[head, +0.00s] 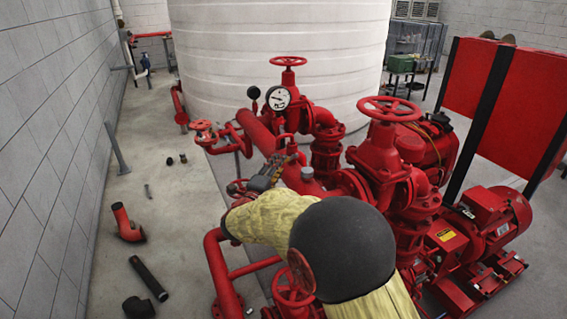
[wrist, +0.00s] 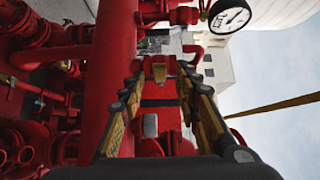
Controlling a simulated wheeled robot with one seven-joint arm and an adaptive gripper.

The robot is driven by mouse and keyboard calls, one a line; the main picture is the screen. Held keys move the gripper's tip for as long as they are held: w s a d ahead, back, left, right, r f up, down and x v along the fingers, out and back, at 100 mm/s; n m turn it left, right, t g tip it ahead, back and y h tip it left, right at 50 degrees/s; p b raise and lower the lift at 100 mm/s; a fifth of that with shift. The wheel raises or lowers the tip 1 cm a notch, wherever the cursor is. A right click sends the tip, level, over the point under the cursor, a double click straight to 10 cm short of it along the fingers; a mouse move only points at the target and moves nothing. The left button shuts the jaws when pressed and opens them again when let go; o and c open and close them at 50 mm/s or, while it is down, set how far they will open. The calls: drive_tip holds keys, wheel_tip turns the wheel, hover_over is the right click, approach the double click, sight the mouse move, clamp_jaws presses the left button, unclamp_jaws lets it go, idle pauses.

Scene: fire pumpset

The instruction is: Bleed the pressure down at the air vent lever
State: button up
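My gripper (head: 268,174) is in front of the red pump pipework in the head view, low beside the thick red pipe. In the wrist view my gripper (wrist: 160,72) is open, its two fingers spread apart. A red fitting (wrist: 160,112) shows between and beyond the fingers; I cannot tell whether they touch it. A small red lever-like part (head: 284,140) stands just above the fingertips in the head view and is probably the air vent lever. A red part (wrist: 190,52) near the right fingertip may be the same lever. The pressure gauge (head: 278,98) has a white dial, also in the wrist view (wrist: 230,17).
Red handwheels (head: 390,108) and valves crowd the right. The thick red pipe (wrist: 115,70) runs close along the left finger. A white tank (head: 275,50) stands behind. Loose pipe pieces (head: 148,278) lie on the left floor, which is otherwise mostly clear beside the block wall (head: 50,130).

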drive_tip(key=shift+b+x, duration=0.3)
drive_tip(key=shift+x, duration=1.7)
drive_tip(key=shift+c, duration=0.3)
drive_tip(key=c, duration=0.8)
clamp_jaws()
